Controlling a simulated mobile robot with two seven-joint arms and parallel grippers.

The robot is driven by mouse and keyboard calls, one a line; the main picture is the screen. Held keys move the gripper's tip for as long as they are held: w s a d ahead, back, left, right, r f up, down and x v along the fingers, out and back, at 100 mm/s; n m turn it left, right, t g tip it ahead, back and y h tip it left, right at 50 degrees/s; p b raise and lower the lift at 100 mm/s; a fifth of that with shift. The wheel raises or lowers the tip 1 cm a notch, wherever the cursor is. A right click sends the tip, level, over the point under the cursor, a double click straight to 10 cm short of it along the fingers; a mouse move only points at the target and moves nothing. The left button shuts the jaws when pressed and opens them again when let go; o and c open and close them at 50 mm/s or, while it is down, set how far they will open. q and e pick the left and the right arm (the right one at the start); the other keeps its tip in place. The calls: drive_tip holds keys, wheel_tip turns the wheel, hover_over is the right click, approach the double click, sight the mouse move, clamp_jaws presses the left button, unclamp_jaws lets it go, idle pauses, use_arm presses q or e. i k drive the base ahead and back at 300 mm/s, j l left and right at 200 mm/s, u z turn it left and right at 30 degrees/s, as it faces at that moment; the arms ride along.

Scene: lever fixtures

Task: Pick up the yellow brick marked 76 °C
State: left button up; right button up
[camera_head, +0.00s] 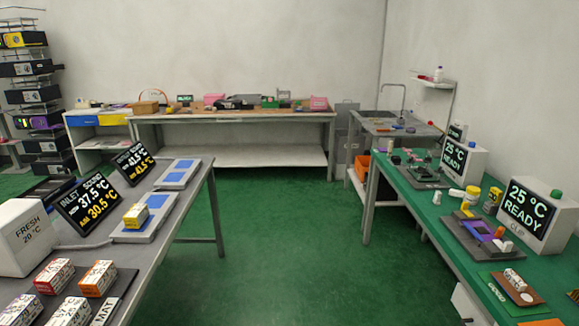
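A small box-shaped brick with a yellow top (136,215) sits on a light grey plate with blue panels (160,229) on the left table. Its marking is too small to read, so I cannot tell if it says 76 °C. Nearer on the same table are a red and white brick (55,276), an orange and white brick (98,279) and whiter bricks (69,313) on a dark tray (122,287). Neither of my grippers is in view.
Black displays (87,203) and a white "FRESH 20 °C" box (24,238) stand on the left table (192,217). A green-topped table (440,235) with lever fixtures (478,240) is on the right. Green floor (275,250) between the tables is clear up to the back bench (235,118).

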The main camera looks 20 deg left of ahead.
sight(135, 218)
drive_tip(key=i+u, duration=0.25)
drive_tip(key=u, duration=0.15)
drive_tip(key=i+u, duration=0.25)
drive_tip(key=u, duration=0.2)
drive_tip(key=i+l+u, duration=0.1)
drive_tip(key=i+u, duration=0.15)
drive_tip(key=u, duration=0.15)
drive_tip(key=i+l+u, duration=0.15)
drive_tip(key=i+u, duration=0.25)
drive_tip(key=i+l+u, duration=0.35)
